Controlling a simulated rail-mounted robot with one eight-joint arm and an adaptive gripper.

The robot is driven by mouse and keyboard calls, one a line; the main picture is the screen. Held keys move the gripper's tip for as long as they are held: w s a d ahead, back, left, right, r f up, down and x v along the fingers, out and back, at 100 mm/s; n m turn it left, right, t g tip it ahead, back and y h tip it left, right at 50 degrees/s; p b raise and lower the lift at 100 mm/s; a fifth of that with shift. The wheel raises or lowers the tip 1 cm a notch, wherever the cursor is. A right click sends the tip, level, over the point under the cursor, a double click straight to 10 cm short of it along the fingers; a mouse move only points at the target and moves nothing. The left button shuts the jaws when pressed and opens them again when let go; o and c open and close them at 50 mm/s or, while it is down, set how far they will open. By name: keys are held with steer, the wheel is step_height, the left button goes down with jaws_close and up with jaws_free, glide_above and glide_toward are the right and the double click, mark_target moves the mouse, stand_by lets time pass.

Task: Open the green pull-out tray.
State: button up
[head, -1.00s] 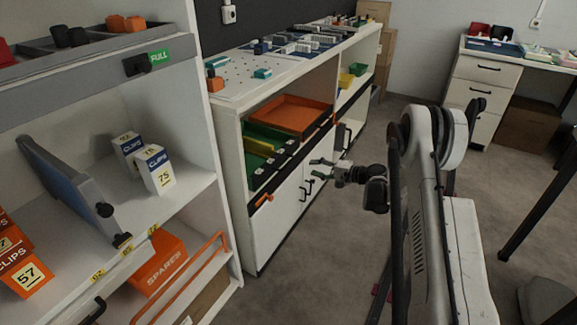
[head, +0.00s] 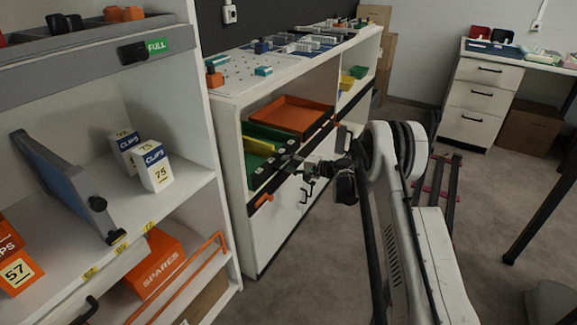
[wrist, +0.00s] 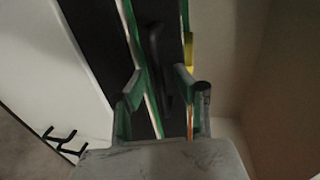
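The green pull-out tray (head: 270,131) sits in the white shelf unit, with a yellow strip inside and a dark front edge. In the wrist view, its green edges (wrist: 140,62) run along a dark front panel, which carries a black bar handle (wrist: 155,45). My gripper (head: 286,166) is at the tray's front in the head view. In the wrist view my gripper (wrist: 162,93) is open, its two green-padded fingers apart on either side of the handle's line. Whether the fingers touch the handle cannot be told.
An orange tray (head: 290,114) lies just behind the green one. White cupboard doors (head: 285,215) with black handles are below. A tall white shelf with boxes (head: 156,168) stands at the left. The floor (head: 300,285) in front is clear.

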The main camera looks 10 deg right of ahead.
jaws_close()
stand_by(0.4)
